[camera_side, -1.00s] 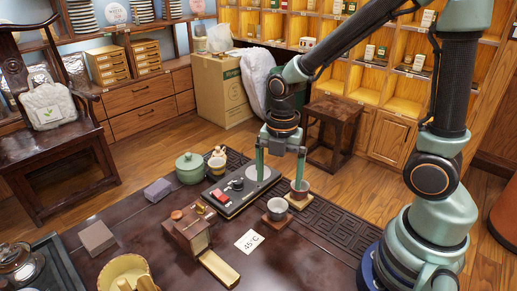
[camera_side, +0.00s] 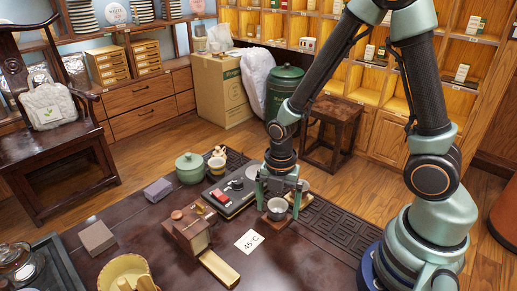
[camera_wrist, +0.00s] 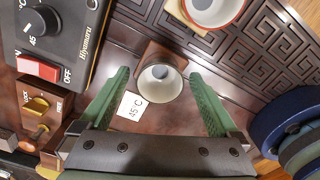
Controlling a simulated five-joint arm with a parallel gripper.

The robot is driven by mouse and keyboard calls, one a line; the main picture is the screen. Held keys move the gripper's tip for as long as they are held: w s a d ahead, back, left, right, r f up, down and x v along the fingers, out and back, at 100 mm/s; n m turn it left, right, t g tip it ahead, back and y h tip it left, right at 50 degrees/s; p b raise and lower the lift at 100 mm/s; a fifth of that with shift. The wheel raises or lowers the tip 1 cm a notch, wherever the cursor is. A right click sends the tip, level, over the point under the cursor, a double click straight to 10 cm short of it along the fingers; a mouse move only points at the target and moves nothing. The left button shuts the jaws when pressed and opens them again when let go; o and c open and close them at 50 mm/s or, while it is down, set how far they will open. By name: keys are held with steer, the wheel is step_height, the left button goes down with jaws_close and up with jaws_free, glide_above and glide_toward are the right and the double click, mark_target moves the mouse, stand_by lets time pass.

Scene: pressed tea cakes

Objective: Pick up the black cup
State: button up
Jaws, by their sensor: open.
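The black cup (camera_side: 277,210) is small and dark grey outside with a pale inside. It stands upright on a square wooden coaster (camera_side: 268,224). In the wrist view the cup (camera_wrist: 159,83) shows from above, between the two green fingers, on its coaster (camera_wrist: 157,50). My gripper (camera_side: 280,202) is open and empty, pointing down at the cup. In the side view its fingers show on either side of the cup; whether they touch it I cannot tell. In the wrist view a gap shows between each finger of my gripper (camera_wrist: 159,78) and the cup.
A second cup (camera_wrist: 216,10) with a red rim stands near the black one. A white "45°C" card (camera_side: 249,241) lies in front. The control panel (camera_wrist: 57,35), with knob and red switch, is to the left. A wooden box (camera_side: 186,230) stands left of the card.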

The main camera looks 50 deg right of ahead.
steer(key=shift+c, duration=0.4)
steer(key=c, duration=1.4)
steer(key=shift+o, duration=0.2)
steer(key=shift+r, duration=0.15)
